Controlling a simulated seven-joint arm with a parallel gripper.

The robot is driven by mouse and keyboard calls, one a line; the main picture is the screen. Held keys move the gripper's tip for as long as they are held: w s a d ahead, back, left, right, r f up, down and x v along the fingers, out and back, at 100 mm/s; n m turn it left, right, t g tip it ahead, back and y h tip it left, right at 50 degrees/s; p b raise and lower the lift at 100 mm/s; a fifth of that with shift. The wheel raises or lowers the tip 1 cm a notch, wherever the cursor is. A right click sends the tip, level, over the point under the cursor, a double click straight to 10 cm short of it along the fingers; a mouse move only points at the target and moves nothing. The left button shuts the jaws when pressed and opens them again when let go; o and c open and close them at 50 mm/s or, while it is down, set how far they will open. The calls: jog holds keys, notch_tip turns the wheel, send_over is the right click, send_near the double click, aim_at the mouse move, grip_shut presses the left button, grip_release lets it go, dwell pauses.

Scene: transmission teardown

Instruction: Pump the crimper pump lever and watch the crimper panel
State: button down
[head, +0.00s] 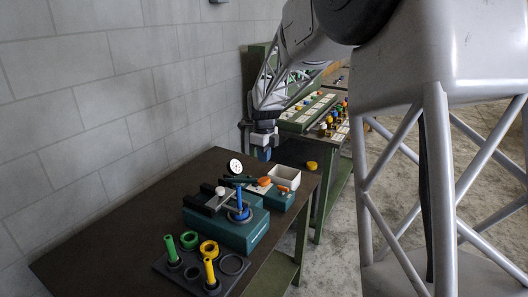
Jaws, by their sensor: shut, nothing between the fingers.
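A teal machine (225,232), which looks like the crimper, stands on the dark table. It carries dark rails, a grey ring and an upright blue post (239,199). A light grey knob (220,191) sits on its left side and may be the end of the pump lever; I cannot tell for sure. A round white dial (235,167) with dark marks stands upright behind it; its reading is too small to make out. No panel can be clearly picked out. My gripper (264,155) points down beyond the dial, above the table's far end, shut and empty, apart from the machine.
A dark tray (172,271) with green and yellow posts and rings lies at the front. A smaller teal unit (283,200) with orange parts and a white bin (286,179) stand at the right. A wall runs along the left. The table's left part is bare.

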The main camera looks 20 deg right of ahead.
aim_at(264, 179)
jog(key=shift+f, duration=2.8)
jog(key=shift+f, duration=0.1)
jog(key=shift+f, duration=3.15)
jog(key=shift+r, duration=3.25)
